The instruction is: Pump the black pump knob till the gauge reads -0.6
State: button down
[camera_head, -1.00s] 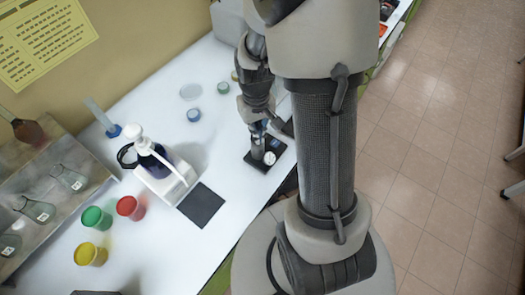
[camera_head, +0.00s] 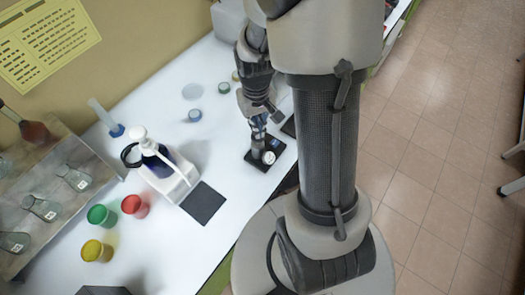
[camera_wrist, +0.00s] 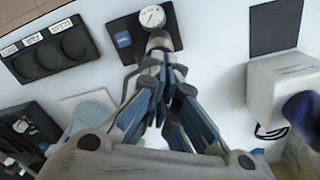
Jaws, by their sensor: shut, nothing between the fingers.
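The pump is a black base plate (camera_head: 280,149) near the front edge of the white bench. It also shows in the wrist view (camera_wrist: 120,27). A round white gauge (camera_wrist: 152,16) with a red mark stands on it, also visible in the head view (camera_head: 268,157); its reading is too small to tell. A grey metal pump body (camera_wrist: 158,41) stands beside the gauge. My gripper (camera_wrist: 160,72) is shut with blue-grey fingers, pointing at the pump body. In the head view my gripper (camera_head: 257,143) is right over the pump. The black knob is hidden by the fingers; contact cannot be told.
A black rack (camera_wrist: 50,52) with round holes lies beside the pump. A white dispenser (camera_head: 160,170) stands left of it, with a black square mat (camera_head: 203,203). Red (camera_head: 135,206), green (camera_head: 101,216) and yellow (camera_head: 96,251) cups stand further left. Small round lids lie behind.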

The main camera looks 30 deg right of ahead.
jog(key=shift+f, duration=0.15)
jog(key=shift+f+b, duration=1.7)
jog(key=shift+f, duration=0.35)
jog(key=shift+r+p, duration=1.8)
jog(key=shift+r, duration=0.45)
notch_tip(320, 180, up, 5)
jog(key=p, duration=0.4)
jog(key=shift+a, duration=0.1)
